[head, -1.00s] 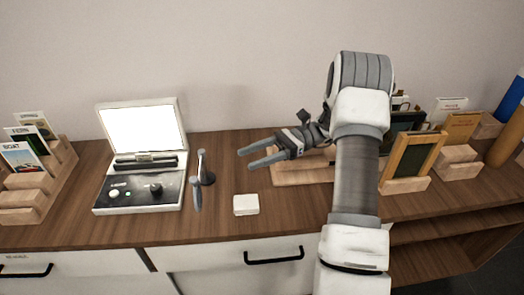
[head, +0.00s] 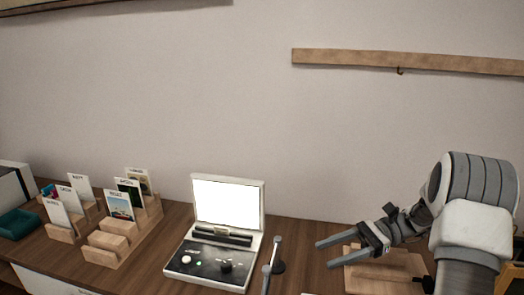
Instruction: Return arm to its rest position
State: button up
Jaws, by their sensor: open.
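My gripper (head: 325,252) is at the right of the head view, with its two grey fingers apart and pointing left. Nothing is between the fingers. It is held over the wooden table (head: 318,240), in front of a light wooden board (head: 385,275). My arm is bent at the right edge and hides part of the table behind it.
A white case with a lit panel (head: 215,240) stands open left of my gripper. A small dark stand with an upright rod (head: 278,256) is between them. Wooden card racks (head: 120,235) and a teal tray (head: 18,224) are at the left. A wooden rail (head: 400,60) is on the wall.

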jog(key=s+a+r+n+h+p, duration=0.4)
jog(key=s+a+r+n+h, duration=0.2)
jog(key=s+r+h, duration=0.4)
jog(key=s+d+r+n+t+h+p, duration=0.1)
jog(key=s+r+n+t+h+p, duration=0.4)
jog(key=s+r+n+t, duration=0.4)
jog(key=shift+d+h, duration=0.25)
jog(key=shift+h, duration=0.15)
jog(key=shift+r, duration=0.1)
jog(key=shift+c, duration=0.6)
jog(key=shift+w, duration=0.1)
jog(key=shift+a, duration=0.1)
